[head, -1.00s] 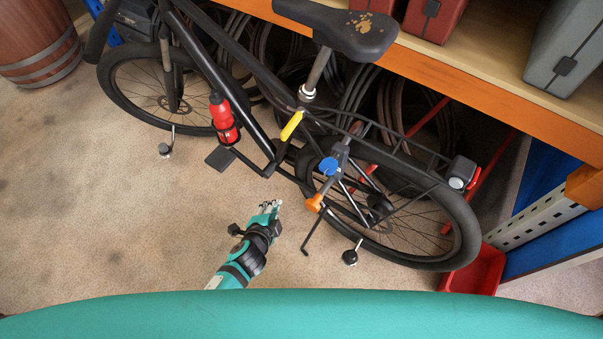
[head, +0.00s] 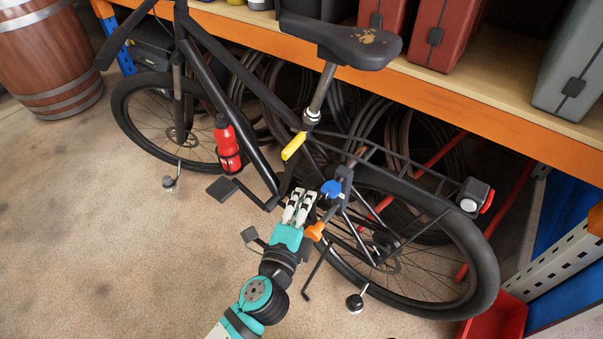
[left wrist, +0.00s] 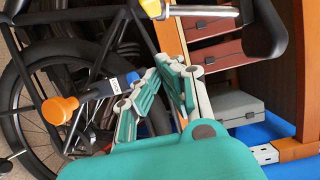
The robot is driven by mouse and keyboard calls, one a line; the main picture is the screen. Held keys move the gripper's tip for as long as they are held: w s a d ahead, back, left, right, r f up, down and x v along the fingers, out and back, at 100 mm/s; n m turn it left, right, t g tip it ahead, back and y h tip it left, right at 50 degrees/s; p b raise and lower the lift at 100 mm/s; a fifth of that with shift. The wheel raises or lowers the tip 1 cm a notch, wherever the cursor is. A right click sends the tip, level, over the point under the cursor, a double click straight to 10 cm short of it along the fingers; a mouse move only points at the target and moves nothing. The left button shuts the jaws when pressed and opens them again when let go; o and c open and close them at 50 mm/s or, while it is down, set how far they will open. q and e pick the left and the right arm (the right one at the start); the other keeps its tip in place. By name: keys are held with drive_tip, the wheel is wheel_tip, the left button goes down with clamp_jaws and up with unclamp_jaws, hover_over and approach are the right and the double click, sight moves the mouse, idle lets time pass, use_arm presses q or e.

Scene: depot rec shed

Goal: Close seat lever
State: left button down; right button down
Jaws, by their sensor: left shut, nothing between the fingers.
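The yellow seat lever (head: 294,146) sits at the clamp below the seat post (head: 321,92) of a black bicycle. It sticks out from the clamp, down and to the left. It also shows at the top of the left wrist view (left wrist: 152,8). The black saddle (head: 345,44) has a gold paw print. My left gripper (head: 301,192) is shut and empty, below the lever and apart from it in the head view. Its fingers (left wrist: 166,74) also show in the left wrist view. My right gripper is in neither view.
A red bottle (head: 224,138) is on the frame. A shelf with an orange edge (head: 460,108) runs behind the bicycle. Open floor lies front left.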

sight(295, 144)
use_arm(q)
drive_tip(key=w, duration=1.1)
drive_tip(key=shift+w+a, duration=0.2)
drive_tip(key=shift+a, duration=0.1)
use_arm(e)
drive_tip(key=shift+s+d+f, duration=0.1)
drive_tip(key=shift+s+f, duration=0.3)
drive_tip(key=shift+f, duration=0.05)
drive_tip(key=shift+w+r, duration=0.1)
